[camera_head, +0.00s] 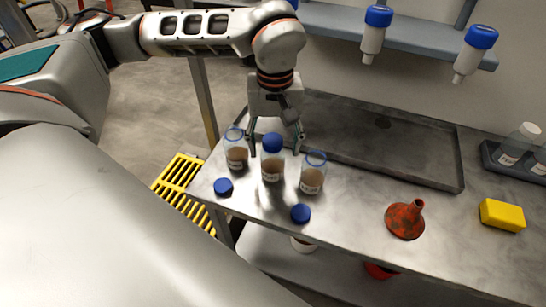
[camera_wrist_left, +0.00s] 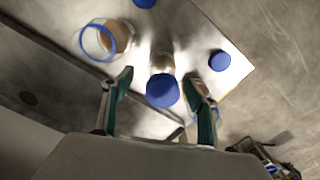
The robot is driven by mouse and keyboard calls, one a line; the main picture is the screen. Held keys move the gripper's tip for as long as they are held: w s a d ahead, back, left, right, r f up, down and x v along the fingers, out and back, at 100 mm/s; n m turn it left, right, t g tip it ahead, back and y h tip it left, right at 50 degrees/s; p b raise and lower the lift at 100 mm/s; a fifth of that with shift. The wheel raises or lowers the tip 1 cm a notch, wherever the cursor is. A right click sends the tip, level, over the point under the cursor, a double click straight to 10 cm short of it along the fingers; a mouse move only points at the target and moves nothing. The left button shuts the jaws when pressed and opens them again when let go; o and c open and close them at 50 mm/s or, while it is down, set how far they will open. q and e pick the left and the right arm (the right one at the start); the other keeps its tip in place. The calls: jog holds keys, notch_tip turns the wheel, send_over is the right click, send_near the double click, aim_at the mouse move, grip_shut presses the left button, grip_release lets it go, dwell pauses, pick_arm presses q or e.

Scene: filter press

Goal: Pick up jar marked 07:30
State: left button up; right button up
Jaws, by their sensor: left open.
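Three jars of brown contents with white labels stand in a group on the metal table; the label text is too small to read. The middle jar (camera_head: 272,168) has a blue cap on. The left jar (camera_head: 236,156) and right jar (camera_head: 312,178) are uncapped, with blue rims. My left gripper (camera_head: 275,150) points down, open, its fingers on either side of the capped jar's upper part. In the left wrist view the capped jar (camera_wrist_left: 163,92) shows between the spread fingers (camera_wrist_left: 160,82), with an uncapped jar (camera_wrist_left: 112,38) at the left. My right gripper is out of view.
Two loose blue caps (camera_head: 223,187) (camera_head: 300,214) lie near the table's front edge. A shallow metal tray (camera_head: 400,150) lies behind. An orange-red funnel (camera_head: 404,222) and yellow sponge (camera_head: 502,215) lie at the right. Capped bottles (camera_head: 373,35) hang from a rail above.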

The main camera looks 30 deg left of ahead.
aim_at(273, 163)
pick_arm(q)
jog(key=shift+s+f, duration=0.1)
jog(key=shift+f, duration=0.8)
jog(key=f, duration=0.4)
jog(key=shift+a+f, duration=0.25)
jog(key=shift+f, duration=0.15)
jog(key=shift+c, duration=0.5)
jog(key=c, duration=1.2)
